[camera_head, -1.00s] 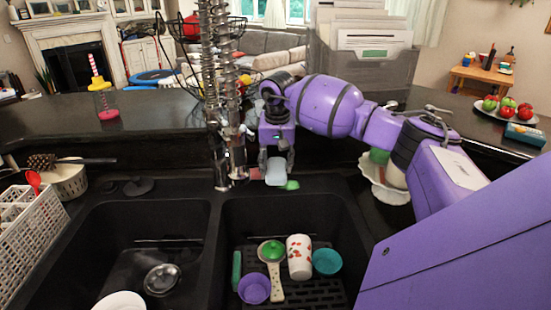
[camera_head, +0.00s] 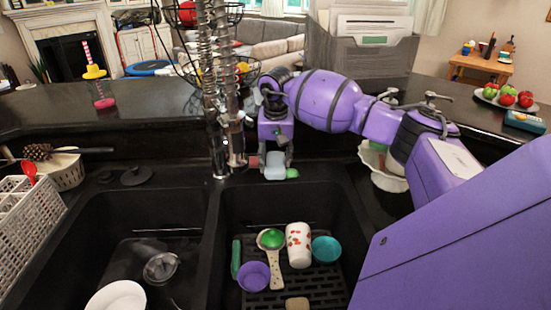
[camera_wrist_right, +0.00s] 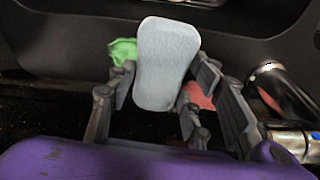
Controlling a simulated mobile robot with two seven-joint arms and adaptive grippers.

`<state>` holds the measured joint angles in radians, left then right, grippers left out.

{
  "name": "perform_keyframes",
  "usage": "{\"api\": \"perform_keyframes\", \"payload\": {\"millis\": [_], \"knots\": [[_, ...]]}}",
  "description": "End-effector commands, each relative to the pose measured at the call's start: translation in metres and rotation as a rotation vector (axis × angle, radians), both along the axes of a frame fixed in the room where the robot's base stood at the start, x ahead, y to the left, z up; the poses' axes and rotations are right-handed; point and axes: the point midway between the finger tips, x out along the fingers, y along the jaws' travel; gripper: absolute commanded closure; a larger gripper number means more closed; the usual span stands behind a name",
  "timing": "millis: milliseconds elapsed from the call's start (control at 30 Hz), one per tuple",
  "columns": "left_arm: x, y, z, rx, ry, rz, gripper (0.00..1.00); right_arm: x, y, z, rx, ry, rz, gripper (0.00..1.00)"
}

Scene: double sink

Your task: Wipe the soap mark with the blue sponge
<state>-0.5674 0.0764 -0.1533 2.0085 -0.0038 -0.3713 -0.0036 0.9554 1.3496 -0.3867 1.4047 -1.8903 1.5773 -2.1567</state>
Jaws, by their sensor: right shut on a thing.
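The light blue sponge (camera_head: 274,171) is between the fingers of my right gripper (camera_head: 276,160), at the back ledge behind the right basin. In the right wrist view, the sponge (camera_wrist_right: 165,55) stands lengthwise between the fingers of my right gripper (camera_wrist_right: 165,75), which is shut on it. A green item (camera_wrist_right: 123,50) and a red item (camera_wrist_right: 197,95) lie close on either side. I cannot make out a soap mark in these views. My left gripper is not in view.
The faucet (camera_head: 222,130) stands just left of my right gripper. The right basin (camera_head: 345,245) holds a white cup (camera_head: 299,245), a purple bowl (camera_head: 254,276), a teal bowl (camera_head: 326,249) and other items. The left basin (camera_head: 100,240) holds a white plate (camera_head: 118,297).

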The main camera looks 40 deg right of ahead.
Motion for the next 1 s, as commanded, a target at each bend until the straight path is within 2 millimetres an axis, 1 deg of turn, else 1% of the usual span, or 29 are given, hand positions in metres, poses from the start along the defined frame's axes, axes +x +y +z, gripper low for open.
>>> {"api": "perform_keyframes", "payload": {"millis": [367,833,1000], "knots": [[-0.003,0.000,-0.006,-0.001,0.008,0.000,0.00,0.000,0.000,-0.009,0.000,0.001,0.000,0.68],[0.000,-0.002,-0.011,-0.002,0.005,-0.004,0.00,0.000,0.000,-0.018,-0.001,0.002,0.000,0.68],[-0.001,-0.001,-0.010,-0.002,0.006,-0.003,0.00,-0.002,-0.002,-0.018,-0.001,0.002,0.000,0.68]]}}
